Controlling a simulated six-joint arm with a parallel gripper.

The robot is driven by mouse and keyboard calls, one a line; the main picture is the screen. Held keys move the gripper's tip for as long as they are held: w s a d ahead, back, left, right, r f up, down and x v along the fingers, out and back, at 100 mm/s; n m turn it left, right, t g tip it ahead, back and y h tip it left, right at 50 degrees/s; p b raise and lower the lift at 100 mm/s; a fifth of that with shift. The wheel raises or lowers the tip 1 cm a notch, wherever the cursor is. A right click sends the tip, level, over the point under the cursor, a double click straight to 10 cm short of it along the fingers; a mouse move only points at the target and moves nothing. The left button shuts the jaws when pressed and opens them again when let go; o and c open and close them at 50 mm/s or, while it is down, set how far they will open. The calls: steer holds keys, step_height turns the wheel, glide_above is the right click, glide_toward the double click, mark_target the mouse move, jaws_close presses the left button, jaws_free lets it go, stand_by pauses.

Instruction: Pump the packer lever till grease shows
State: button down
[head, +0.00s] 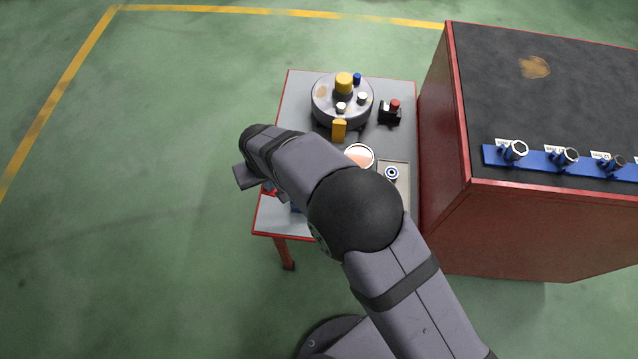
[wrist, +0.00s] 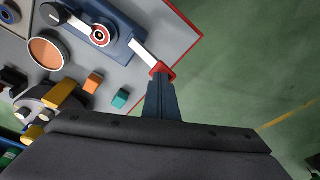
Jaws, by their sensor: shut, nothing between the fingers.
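The packer (wrist: 126,48) shows in the wrist view as a blue base with a black part and a round red-and-white top with a dark centre. I cannot make out grease on it. Its pale lever (wrist: 144,54) sticks out toward the table corner and ends in a red grip (wrist: 158,68). My gripper (wrist: 161,80) is shut and empty, its tips right at the red grip; I cannot tell whether they touch. In the head view my gripper (head: 245,178) is at the table's left edge, and my arm hides most of the packer.
The grey table (head: 395,148) carries a round hub (head: 342,102), a dish (head: 360,155), a tray (head: 403,185) and a black block with a red knob (head: 394,107). Orange (wrist: 92,83) and teal (wrist: 120,98) cubes lie near the gripper. A red cabinet (head: 540,225) stands right; floor left is clear.

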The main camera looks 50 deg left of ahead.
steer(key=shift+r+p, duration=1.8)
steer(key=shift+r, duration=1.25)
